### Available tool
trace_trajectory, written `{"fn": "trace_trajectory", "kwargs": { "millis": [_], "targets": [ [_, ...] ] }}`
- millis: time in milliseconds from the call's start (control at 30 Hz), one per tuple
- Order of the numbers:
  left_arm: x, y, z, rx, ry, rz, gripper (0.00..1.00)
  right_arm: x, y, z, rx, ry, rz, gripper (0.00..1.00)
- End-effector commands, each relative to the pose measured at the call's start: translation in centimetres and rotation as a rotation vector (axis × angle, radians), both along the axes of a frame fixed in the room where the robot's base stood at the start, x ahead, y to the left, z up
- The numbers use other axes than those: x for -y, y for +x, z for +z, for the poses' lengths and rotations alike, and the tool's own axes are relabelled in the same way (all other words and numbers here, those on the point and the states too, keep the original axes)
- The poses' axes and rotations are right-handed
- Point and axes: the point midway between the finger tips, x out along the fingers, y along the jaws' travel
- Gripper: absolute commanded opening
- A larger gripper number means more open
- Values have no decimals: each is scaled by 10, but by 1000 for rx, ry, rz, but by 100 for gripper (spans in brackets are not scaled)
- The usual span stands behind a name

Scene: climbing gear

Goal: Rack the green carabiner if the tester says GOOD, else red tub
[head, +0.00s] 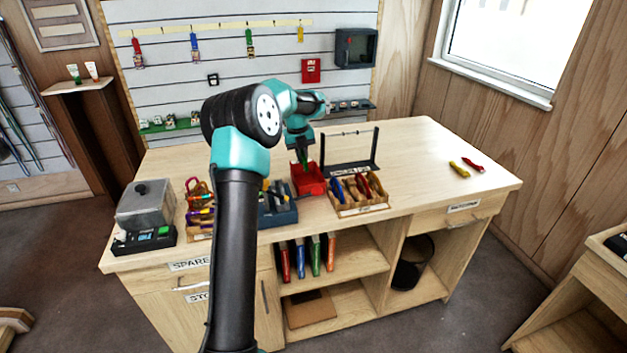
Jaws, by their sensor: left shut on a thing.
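My left gripper (301,150) points down over the red tub (309,182) on the workbench. It is shut on the green carabiner (303,159), a small dark green shape at its fingertips. The carabiner is mostly hidden, and I cannot tell whether it is above the rim or inside the tub. The tester (146,238), a black base with a grey box on it and a green-lit display, stands at the bench's left end; its word is too small to read. A black rack frame (350,167) with a thin top bar stands right of the tub. My right gripper is out of view.
A wooden tray (361,208) of colourful gear sits in front of the rack. A blue bin (279,215) stands left of the tub, partly behind my arm. Yellow and red pieces (466,166) lie at the right. The bench's right side is mostly free.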

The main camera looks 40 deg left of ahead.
Motion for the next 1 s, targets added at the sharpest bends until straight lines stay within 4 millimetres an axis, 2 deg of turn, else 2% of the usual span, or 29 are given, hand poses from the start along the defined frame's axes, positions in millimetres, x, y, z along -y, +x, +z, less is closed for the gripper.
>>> {"fn": "trace_trajectory", "kwargs": {
  "millis": [267, 733, 1000],
  "targets": [
    [1, 0, -6, -2, -1, -1, 0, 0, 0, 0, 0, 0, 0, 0],
    [1, 0, -51, -1, 0, -1, 0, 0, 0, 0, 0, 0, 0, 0],
    [1, 0, -60, -1, 1, -1, 0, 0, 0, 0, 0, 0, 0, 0]
  ]
}}
